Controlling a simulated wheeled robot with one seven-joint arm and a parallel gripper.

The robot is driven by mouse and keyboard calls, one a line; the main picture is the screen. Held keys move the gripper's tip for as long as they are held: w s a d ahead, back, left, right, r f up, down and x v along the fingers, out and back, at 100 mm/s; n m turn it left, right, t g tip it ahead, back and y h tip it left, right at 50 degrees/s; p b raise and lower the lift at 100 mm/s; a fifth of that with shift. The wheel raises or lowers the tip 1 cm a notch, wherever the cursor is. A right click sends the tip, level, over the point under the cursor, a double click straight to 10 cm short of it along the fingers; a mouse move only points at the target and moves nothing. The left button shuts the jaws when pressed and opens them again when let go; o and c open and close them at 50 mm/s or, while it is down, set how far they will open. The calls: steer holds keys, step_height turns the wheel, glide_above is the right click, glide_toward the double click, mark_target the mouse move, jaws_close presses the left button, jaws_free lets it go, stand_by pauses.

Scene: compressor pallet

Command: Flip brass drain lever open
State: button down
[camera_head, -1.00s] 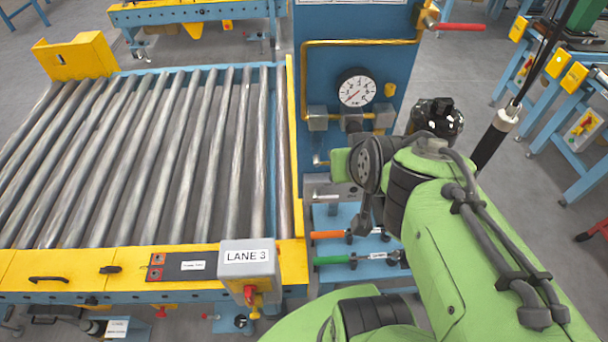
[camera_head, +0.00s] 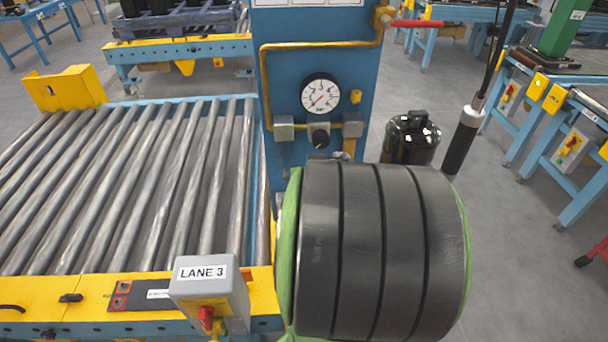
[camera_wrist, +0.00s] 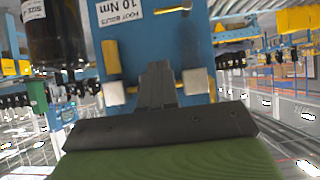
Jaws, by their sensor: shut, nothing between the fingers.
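The blue panel (camera_head: 330,60) stands beyond my arm, with a white pressure gauge (camera_head: 320,94) and a brass pipe on it. I cannot make out the brass drain lever for certain; the lower panel is hidden behind my large dark arm joint in the head view. A red-handled valve (camera_head: 415,23) sticks out at the panel's upper right. My gripper (camera_wrist: 158,68) shows only in the wrist view. Its dark fingers are together and empty, in front of the blue panel, between two pale grey blocks (camera_wrist: 112,95) (camera_wrist: 195,81). Whether it touches anything is unclear.
A roller conveyor (camera_head: 130,190) with a grey LANE 3 box (camera_head: 208,290) lies to the left, close to my arm. A black tank (camera_head: 411,137) and a black-gripped pole (camera_head: 464,138) stand right of the panel. Open floor lies further right.

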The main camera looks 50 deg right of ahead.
steer(key=s+a+f+x, duration=0.1)
steer(key=f+x, duration=0.1)
steer(key=x, duration=1)
steer(key=shift+w+d+f, duration=0.15)
steer(key=shift+f, duration=0.25)
steer(key=shift+d+f+b, duration=0.1)
steer(key=shift+f+b, duration=0.1)
steer(key=shift+b, duration=0.35)
